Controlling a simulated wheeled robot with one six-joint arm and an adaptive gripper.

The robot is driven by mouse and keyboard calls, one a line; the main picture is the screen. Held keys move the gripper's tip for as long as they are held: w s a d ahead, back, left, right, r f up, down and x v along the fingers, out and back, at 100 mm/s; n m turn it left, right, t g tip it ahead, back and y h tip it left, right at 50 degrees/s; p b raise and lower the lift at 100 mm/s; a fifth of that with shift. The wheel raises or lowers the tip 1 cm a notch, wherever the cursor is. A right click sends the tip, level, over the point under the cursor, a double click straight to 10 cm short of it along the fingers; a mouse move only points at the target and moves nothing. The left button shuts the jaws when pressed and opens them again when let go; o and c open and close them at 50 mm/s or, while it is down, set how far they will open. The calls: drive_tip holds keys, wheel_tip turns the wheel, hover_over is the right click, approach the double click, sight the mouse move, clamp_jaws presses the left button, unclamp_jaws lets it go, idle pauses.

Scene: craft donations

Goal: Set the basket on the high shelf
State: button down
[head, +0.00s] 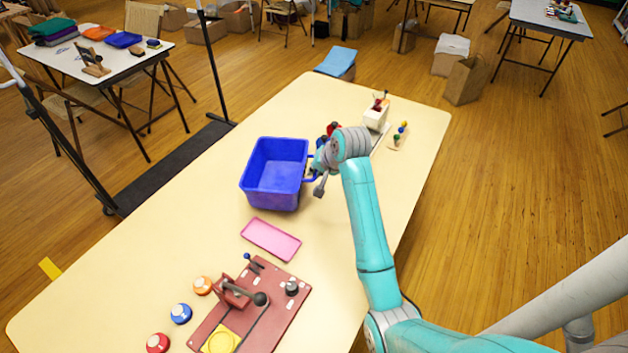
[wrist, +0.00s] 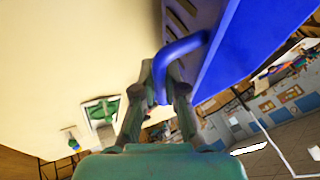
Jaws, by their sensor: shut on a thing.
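The blue basket (head: 262,178) is an open, empty-looking tub near the middle of the cream table, upright in the head view. My gripper (head: 315,172) is at its right side. In the wrist view, the basket (wrist: 235,45) fills the upper right and its looped side handle (wrist: 184,48) runs between the fingers of my gripper (wrist: 166,72), which are shut on it. I cannot tell whether the basket's bottom touches the table. I cannot make out a high shelf in either view.
The cream table (head: 130,270) also holds a pink tray (head: 271,239), a red press board (head: 285,315), several round coloured pieces, and a white container (head: 375,119) beyond my arm. A rack with a black base (head: 175,165) stands left of the table. The table's left part is clear.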

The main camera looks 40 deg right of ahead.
drive_tip(key=shift+f, duration=1.8)
drive_tip(key=c, duration=1.2)
unclamp_jaws()
drive_tip(key=shift+c, duration=0.2)
drive_tip(key=v, duration=1.1)
drive_tip(key=shift+o, duration=0.5)
drive_tip(key=shift+s+r, duration=0.2)
drive_tip(key=shift+r, duration=0.1)
drive_tip(key=shift+w+d+f+n+g+h, duration=0.1)
drive_tip(key=shift+w+d+f+g+h, duration=0.2)
drive_tip(key=shift+w+f, duration=1.15)
drive_tip(key=shift+w+d+f+n+g+h, duration=0.1)
drive_tip(key=shift+w+f+g+h, duration=0.2)
drive_tip(key=shift+w+f, duration=1.1)
drive_tip(key=shift+w+d+f+n+g+h, duration=0.15)
drive_tip(key=shift+w+f+g, duration=0.4)
drive_tip(key=shift+f, duration=1.65)
